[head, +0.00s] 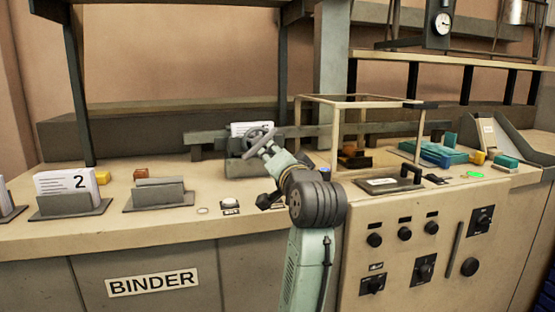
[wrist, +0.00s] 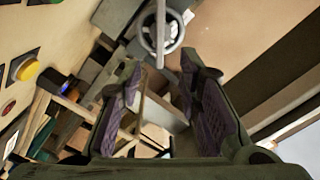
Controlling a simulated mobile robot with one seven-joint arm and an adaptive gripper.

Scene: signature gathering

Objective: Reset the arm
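My arm rises in front of the console in the head view, its pale green links bent at a dark ribbed joint. Its upper end is beside a grey handwheel (head: 259,141), and the gripper's fingers are hard to make out there. In the wrist view my gripper (wrist: 156,82) is open, its two dark fingers with purplish pads spread apart. The handwheel (wrist: 161,33) shows beyond the fingertips, with a thin rod crossing it. Nothing is visibly held between the pads. I cannot tell whether the gripper touches the wheel.
A card marked 2 (head: 66,188) stands in a holder at left, beside an empty-looking holder (head: 159,193). An open beige frame (head: 364,102) stands right of the arm. Teal blocks (head: 434,152) and a gauge (head: 440,22) are farther right. Knobs (head: 404,234) line the cabinet front.

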